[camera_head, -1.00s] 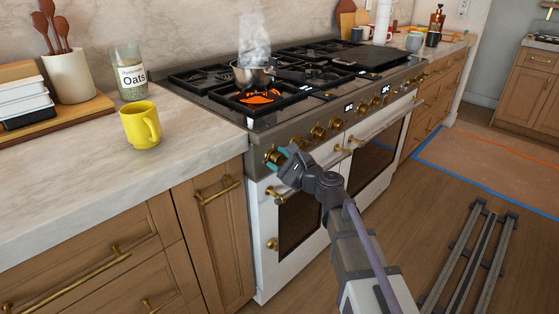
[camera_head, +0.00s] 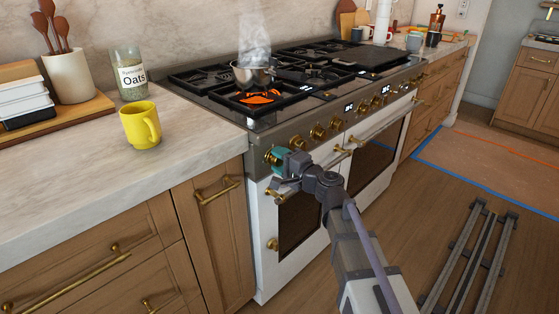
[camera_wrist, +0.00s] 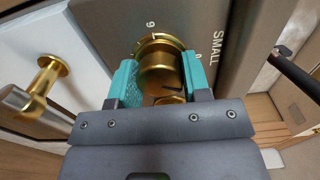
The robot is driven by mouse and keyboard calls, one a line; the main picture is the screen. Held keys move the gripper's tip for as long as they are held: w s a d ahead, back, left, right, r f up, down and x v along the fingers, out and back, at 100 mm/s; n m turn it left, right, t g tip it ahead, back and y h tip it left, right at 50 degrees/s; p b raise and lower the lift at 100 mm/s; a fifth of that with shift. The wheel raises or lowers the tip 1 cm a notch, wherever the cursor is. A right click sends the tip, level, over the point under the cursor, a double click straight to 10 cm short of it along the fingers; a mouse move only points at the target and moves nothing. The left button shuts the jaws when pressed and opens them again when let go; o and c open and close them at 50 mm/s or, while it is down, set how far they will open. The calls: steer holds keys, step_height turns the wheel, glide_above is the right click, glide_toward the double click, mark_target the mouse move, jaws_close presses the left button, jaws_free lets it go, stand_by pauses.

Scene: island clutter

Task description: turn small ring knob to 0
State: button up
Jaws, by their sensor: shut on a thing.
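The small ring knob (camera_wrist: 160,72) is a brass knob on the stove's steel front panel, beside the printed word SMALL (camera_wrist: 217,48). In the wrist view my gripper (camera_wrist: 160,80) has one teal finger on each side of the knob and is shut on it. A printed mark that looks like 6 or 9 stands above the knob, and a 0 stands to its right. A dark line shows on the knob's lower face. In the head view my gripper (camera_head: 282,156) is at the leftmost knob, which it mostly hides.
Several more brass knobs (camera_head: 318,132) run along the panel to the right. Oven door handles (camera_head: 335,160) sit just below. A steaming pot (camera_head: 251,74) stands on the stove above an orange glow (camera_head: 260,97). A yellow mug (camera_head: 141,125) stands on the left counter.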

steer(key=n, duration=0.6)
steer(key=shift+n, duration=0.3)
stand_by(0.4)
steer(key=o, duration=0.9)
steer(key=shift+s+d, duration=0.1)
steer(key=v, duration=1)
steer(key=shift+s+d, duration=0.2)
